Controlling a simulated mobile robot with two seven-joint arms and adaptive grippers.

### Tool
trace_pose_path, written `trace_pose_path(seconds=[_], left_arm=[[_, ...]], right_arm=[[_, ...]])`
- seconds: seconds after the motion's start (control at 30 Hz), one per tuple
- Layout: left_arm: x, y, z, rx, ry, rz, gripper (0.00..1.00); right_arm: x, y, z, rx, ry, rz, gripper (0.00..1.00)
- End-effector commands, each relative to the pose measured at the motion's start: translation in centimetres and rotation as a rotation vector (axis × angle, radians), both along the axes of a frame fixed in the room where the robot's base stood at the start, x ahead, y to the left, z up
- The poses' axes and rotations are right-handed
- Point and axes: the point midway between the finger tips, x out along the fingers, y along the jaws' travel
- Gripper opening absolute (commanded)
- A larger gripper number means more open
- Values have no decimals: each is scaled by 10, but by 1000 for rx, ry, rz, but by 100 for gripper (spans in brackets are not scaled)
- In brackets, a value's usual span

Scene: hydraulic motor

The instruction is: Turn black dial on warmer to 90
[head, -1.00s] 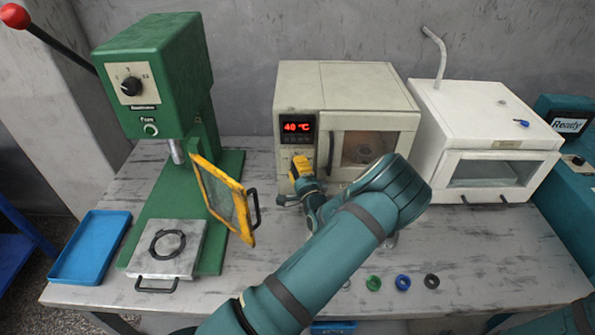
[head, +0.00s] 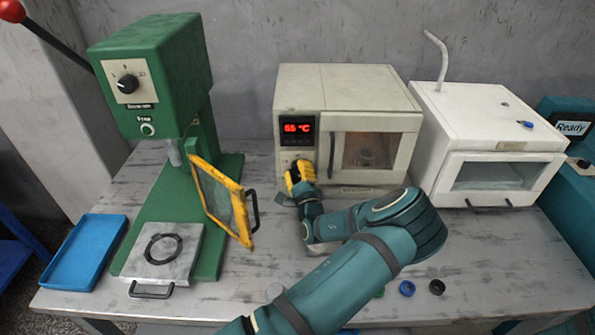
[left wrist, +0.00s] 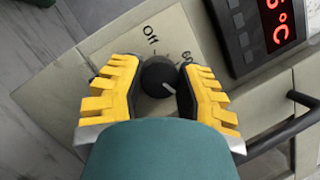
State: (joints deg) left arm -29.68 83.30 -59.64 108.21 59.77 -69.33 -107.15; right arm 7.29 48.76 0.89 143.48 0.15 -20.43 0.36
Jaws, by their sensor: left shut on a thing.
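The warmer (head: 345,100) is a beige box at the back middle of the table, with a glass door and a red display (head: 298,128) that appears to read 55 °C in the head view. The black dial (left wrist: 159,75) sits on its front panel under the display, with a white pointer line and "Off" and "60" marks near it in the left wrist view. My left gripper (left wrist: 160,85) has its yellow fingers shut on the dial, one on each side. In the head view the left gripper (head: 298,175) hides the dial. My right gripper is not in view.
A black door handle (left wrist: 285,128) is just right of the left gripper. A green press (head: 150,90) with a yellow-framed guard (head: 222,200) stands to the left. A white oven (head: 490,140) stands to the right. Small rings (head: 407,288) lie at the front.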

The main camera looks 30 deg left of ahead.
Motion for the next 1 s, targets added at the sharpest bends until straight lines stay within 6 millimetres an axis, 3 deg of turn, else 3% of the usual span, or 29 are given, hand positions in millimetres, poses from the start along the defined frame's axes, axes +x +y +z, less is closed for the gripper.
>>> trace_pose_path(seconds=[0.23,0.27,0.3,0.67,1.0], left_arm=[[1,2,5,6,-11,2,0],[1,2,5,6,-11,2,48],[1,2,5,5,-10,2,52],[-2,-2,1,1,-4,1,52],[-40,-44,-15,3,-1,-1,52]], right_arm=[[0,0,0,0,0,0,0],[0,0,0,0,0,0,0],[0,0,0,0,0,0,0],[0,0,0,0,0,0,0],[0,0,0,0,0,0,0]])
